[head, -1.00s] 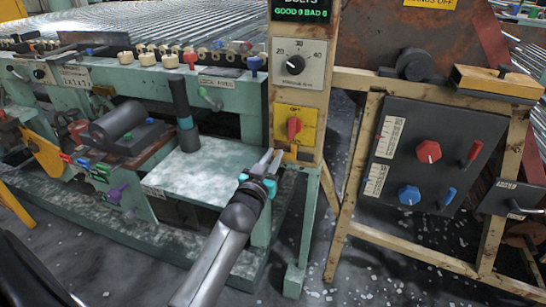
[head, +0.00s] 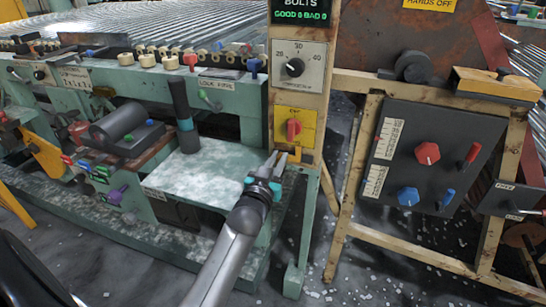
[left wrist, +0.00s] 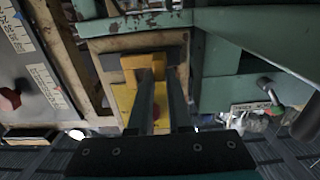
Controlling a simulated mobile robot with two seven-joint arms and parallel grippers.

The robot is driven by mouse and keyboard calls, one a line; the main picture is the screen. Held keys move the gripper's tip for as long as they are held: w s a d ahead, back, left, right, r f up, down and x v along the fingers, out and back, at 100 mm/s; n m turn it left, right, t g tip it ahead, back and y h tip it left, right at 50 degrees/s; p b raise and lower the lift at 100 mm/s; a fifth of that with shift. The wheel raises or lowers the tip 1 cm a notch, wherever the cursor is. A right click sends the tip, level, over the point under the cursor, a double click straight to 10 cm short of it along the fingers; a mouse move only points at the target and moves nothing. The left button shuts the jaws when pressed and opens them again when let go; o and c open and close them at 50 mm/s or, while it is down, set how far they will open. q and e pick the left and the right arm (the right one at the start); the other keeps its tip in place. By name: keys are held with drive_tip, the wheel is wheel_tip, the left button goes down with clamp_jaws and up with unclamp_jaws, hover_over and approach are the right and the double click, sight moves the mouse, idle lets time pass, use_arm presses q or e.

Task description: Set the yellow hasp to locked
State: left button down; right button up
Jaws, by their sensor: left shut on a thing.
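The yellow hasp (left wrist: 148,62) shows in the left wrist view as a small yellow block against a dark plate on the cream post. It lies at the tips of my left gripper (left wrist: 160,78), whose two fingers are shut on it. In the head view my left gripper (head: 277,157) reaches up to the post just below the yellow switch plate (head: 308,122) with its red knob (head: 293,130). The fingers hide most of the hasp there, so its exact setting is unclear. My right gripper is in neither current view.
A dial panel (head: 311,74) sits above the switch plate. Right of the post, a dark control box (head: 436,180) carries red and blue knobs. A green bench top (head: 205,178) with a dark upright cylinder (head: 182,110) lies left. Open floor shows below.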

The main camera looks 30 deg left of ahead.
use_arm(q)
drive_tip(key=shift+w+d, duration=0.15)
drive_tip(key=shift+d, duration=0.6)
use_arm(e)
drive_tip(key=shift+f, duration=0.55)
use_arm(q)
drive_tip(key=c, duration=0.8)
unclamp_jaws()
drive_tip(key=shift+d, duration=0.1)
drive_tip(key=shift+c, duration=0.2)
use_arm(e)
drive_tip(key=shift+r, duration=0.1)
use_arm(q)
drive_tip(key=shift+s+p, duration=0.35)
drive_tip(key=p+v, duration=0.5)
drive_tip(key=v, duration=0.9)
drive_tip(key=shift+s, duration=0.25)
use_arm(e)
drive_tip(key=s+d+f+g, duration=0.1)
drive_tip(key=s+f, duration=0.3)
drive_tip(key=f, duration=0.7)
drive_tip(key=shift+s+d+g, duration=0.25)
drive_tip(key=shift+s+g, duration=0.05)
drive_tip(key=shift+g, duration=0.1)
